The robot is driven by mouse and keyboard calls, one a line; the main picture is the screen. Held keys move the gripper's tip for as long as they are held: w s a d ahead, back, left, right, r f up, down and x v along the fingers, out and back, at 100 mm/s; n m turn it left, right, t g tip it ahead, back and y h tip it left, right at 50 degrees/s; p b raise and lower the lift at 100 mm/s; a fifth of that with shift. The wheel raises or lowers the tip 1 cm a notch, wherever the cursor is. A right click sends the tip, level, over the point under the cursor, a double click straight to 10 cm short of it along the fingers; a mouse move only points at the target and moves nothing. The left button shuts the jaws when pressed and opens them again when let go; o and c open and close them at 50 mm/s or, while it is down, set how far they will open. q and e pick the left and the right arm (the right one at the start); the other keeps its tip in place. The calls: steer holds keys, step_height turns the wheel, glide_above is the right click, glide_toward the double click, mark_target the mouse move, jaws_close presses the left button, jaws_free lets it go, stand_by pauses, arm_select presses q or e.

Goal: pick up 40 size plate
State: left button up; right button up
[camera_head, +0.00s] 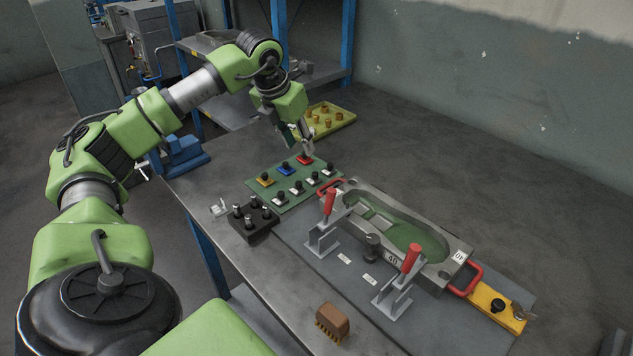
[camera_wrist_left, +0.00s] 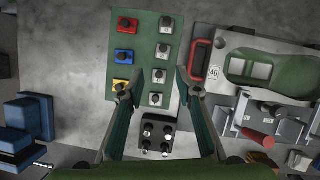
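A green board (camera_head: 293,184) on the table holds several small plates with black knobs. It also shows in the left wrist view (camera_wrist_left: 143,45). One row is a red plate (camera_wrist_left: 128,24), a blue plate (camera_wrist_left: 124,55) and a yellow plate (camera_wrist_left: 121,87). The other row holds white-labelled plates (camera_wrist_left: 163,49); their numbers are too small to read surely, so I cannot tell which is 40. My left gripper (camera_head: 303,143) is open and empty above the board, near the red plate in the head view. In the left wrist view its fingers (camera_wrist_left: 158,92) are spread wide.
The grey sole mould (camera_head: 450,267) with red handles and a 40 mark lies right of the board. Red-handled clamps (camera_head: 325,222) stand before it. A black block with pegs (camera_head: 262,231), a brush (camera_head: 333,322), a yellow tray (camera_head: 343,118) and a blue vise (camera_head: 183,153) are nearby.

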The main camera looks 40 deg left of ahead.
arm_select(q)
glide_above(314, 174)
steer(key=s, duration=0.2)
steer(key=f, duration=0.3)
steer(key=f+p, duration=0.1)
steer(key=f, duration=0.3)
steer(key=shift+s+a+f, duration=0.1)
steer(key=shift+s+a, duration=0.05)
steer(key=shift+s, duration=0.05)
steer(key=x, duration=0.1)
steer(key=p+x, duration=0.1)
steer(key=x, duration=0.2)
steer(key=shift+w+d, duration=0.15)
steer(key=shift+d, duration=0.15)
steer(key=shift+w+a+f+p, duration=0.1)
steer(key=shift+w+f+p, duration=0.2)
steer(key=shift+f, duration=0.2)
steer(key=shift+s, duration=0.15)
jaws_close()
